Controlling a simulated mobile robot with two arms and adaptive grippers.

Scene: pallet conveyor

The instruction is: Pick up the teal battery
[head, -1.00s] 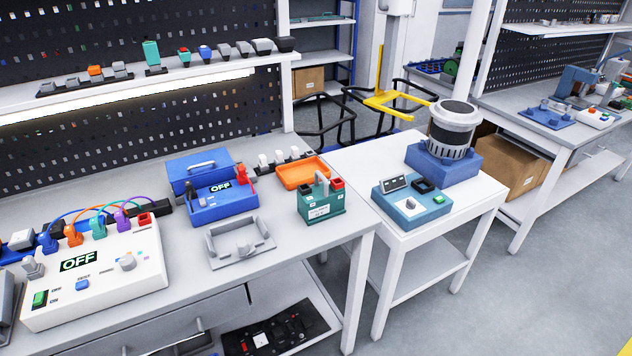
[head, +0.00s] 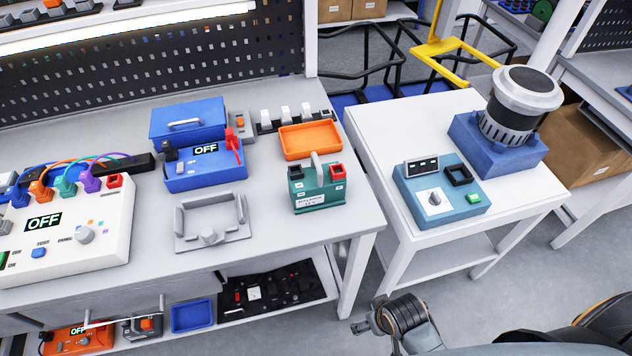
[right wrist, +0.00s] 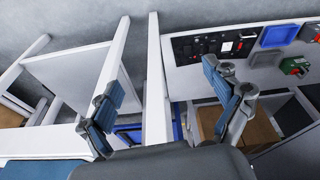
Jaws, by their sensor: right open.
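The teal battery (head: 318,190) stands upright on the grey workbench (head: 280,237), near its right end. It has a grey handle on top, a black and a red terminal, and a white label. My right arm comes in at the bottom of the head view, and its gripper (head: 372,322) is low and in front of the benches, well apart from the battery. In the right wrist view my right gripper (right wrist: 168,112) is open with nothing between its fingers. The battery does not show clearly in the right wrist view. My left gripper is not in view.
A grey cradle (head: 183,240) lies left of the battery; an orange tray (head: 311,141) and blue OFF box (head: 206,175) stand behind. A white table (head: 393,150) with a teal control box (head: 462,212) is to the right. A lower shelf (head: 290,303) holds several items.

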